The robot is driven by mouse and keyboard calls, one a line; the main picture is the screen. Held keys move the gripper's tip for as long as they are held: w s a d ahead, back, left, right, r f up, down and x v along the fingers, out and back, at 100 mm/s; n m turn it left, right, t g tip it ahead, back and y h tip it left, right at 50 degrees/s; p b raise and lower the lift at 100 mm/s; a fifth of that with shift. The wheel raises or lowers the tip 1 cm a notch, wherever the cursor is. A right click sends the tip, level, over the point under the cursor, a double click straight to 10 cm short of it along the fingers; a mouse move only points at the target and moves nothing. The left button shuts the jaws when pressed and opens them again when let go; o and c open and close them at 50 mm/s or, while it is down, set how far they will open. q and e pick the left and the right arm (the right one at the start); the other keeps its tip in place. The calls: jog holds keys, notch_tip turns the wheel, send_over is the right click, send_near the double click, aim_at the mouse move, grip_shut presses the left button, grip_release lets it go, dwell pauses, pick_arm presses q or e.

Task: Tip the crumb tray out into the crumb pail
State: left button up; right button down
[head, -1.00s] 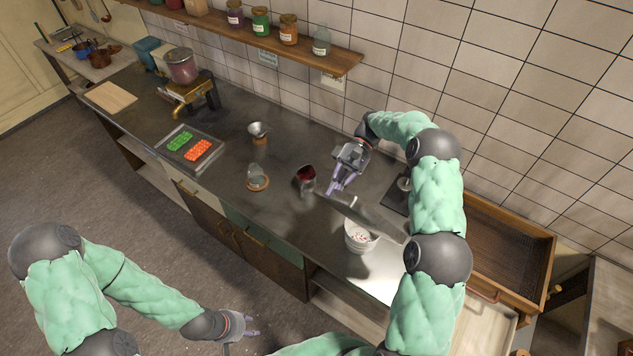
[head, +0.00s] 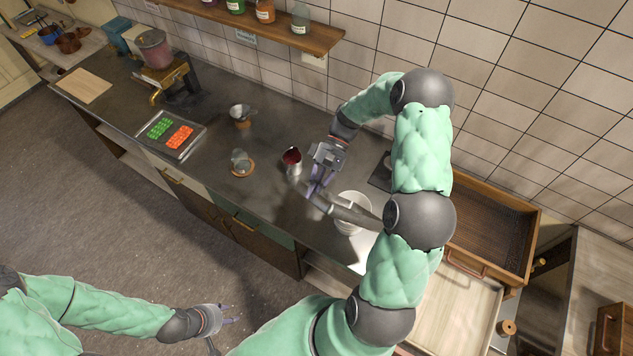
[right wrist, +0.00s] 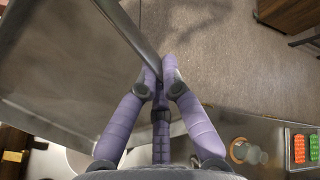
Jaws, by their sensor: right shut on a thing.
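The crumb tray (head: 352,213) is a thin grey metal sheet, seen nearly edge-on in the head view. My right gripper (head: 317,188) is shut on its edge. In the right wrist view the tray (right wrist: 60,60) fills the left side, with its rim between my fingertips (right wrist: 162,75). The crumb pail (head: 352,200), white and round, stands on the counter under the tray, which hides part of its mouth. I cannot tell whether crumbs are on the tray. My left gripper (head: 228,315) is empty and open, low in front of the counter.
A metal cup with dark red inside (head: 292,158) stands close to my right gripper. A glass on a cork coaster (head: 241,163) and a funnel (head: 240,113) are further left.

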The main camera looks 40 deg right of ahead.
pick_arm(q)
notch_tip(320, 180, down, 19)
jog(key=b, duration=1.8)
jog(key=shift+b, duration=0.3)
pick_arm(e)
jog(key=s+a+f+t+h, duration=0.2)
jog(key=a+f+h, duration=0.3)
jog(key=f, duration=0.5)
jog(key=s+a+f+t+h, duration=0.2)
jog(key=a+f+h, duration=0.3)
jog(key=f, duration=0.5)
jog(key=shift+s+a, duration=0.2)
jog(key=shift+a, duration=0.1)
pick_arm(q)
jog(key=shift+a+r, duration=0.1)
jog(key=shift+r, duration=0.05)
pick_arm(e)
jog(key=shift+a, duration=0.1)
